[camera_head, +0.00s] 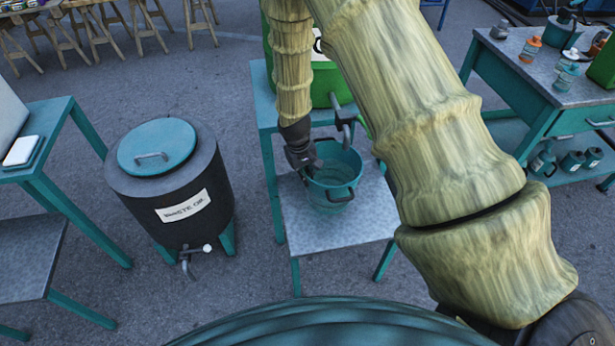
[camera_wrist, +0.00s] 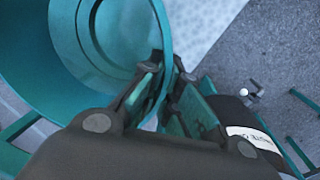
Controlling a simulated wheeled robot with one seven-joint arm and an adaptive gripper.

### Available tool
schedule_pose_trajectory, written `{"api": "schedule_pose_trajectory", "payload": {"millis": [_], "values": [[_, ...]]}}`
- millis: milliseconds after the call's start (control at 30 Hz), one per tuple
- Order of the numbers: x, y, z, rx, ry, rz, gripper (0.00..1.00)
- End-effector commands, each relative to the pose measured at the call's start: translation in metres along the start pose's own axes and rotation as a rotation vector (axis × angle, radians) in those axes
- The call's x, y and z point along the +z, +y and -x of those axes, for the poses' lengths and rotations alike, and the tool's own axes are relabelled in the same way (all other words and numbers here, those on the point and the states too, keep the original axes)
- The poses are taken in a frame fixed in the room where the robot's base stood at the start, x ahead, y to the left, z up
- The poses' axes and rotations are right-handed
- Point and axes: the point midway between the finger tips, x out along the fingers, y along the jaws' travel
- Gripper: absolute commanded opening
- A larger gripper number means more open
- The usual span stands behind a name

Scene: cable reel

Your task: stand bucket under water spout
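The teal bucket (camera_head: 334,190) is upright over the lower metal shelf (camera_head: 320,243) of a teal stand; I cannot tell whether its base touches the shelf. The green water container (camera_head: 325,88) stands on the upper level, partly hidden by my arm. My gripper (camera_head: 308,162) is at the bucket's left rim. In the wrist view, my fingers (camera_wrist: 168,72) are close together with the bucket's rim (camera_wrist: 168,35) between them, one finger inside and one outside. The bucket's inside looks empty.
A dark waste-oil drum (camera_head: 175,190) with a teal lid and tap stands left of the stand. A teal table (camera_head: 50,150) is at far left. A workbench (camera_head: 530,80) with bottles is at the right. Open floor lies between them.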

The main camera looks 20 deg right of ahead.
Motion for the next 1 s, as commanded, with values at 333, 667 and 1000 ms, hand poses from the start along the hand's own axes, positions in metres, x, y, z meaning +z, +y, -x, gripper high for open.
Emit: {"api": "schedule_pose_trajectory", "payload": {"millis": [333,667,1000], "values": [[-0.013,0.011,-0.007,0.000,-0.001,0.000,0.00],[-0.013,0.006,-0.036,0.001,0.001,0.000,0.00],[-0.013,0.005,-0.040,0.000,0.001,0.000,0.00]]}}
